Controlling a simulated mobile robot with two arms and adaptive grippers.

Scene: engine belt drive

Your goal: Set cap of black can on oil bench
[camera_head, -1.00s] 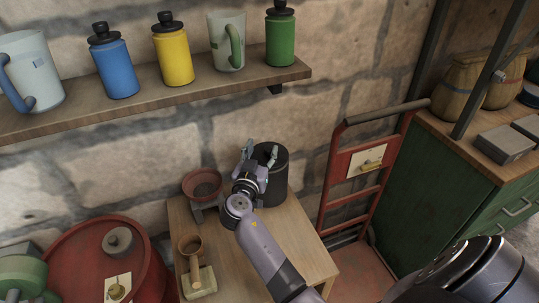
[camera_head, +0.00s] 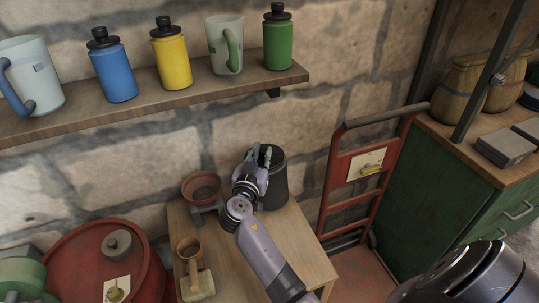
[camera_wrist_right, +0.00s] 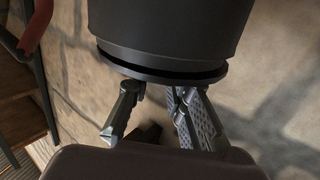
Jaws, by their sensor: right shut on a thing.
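A black can (camera_head: 279,183) stands upright at the back of the small wooden oil bench (camera_head: 300,246), close to the stone wall. My right gripper (camera_head: 261,160) is at the can's top left side. In the right wrist view, the can body (camera_wrist_right: 170,28) fills the top of the picture, with the dark disc of its cap (camera_wrist_right: 160,67) at its end. A thin dark gap shows between disc and body. The gripper's fingers (camera_wrist_right: 160,108) are shut at the cap, whose gripped part is mostly hidden. My left gripper is out of view.
A red drum (camera_head: 84,262) stands at left, a red hand truck (camera_head: 345,185) at right. A shelf (camera_head: 190,95) with bottles and mugs hangs above.

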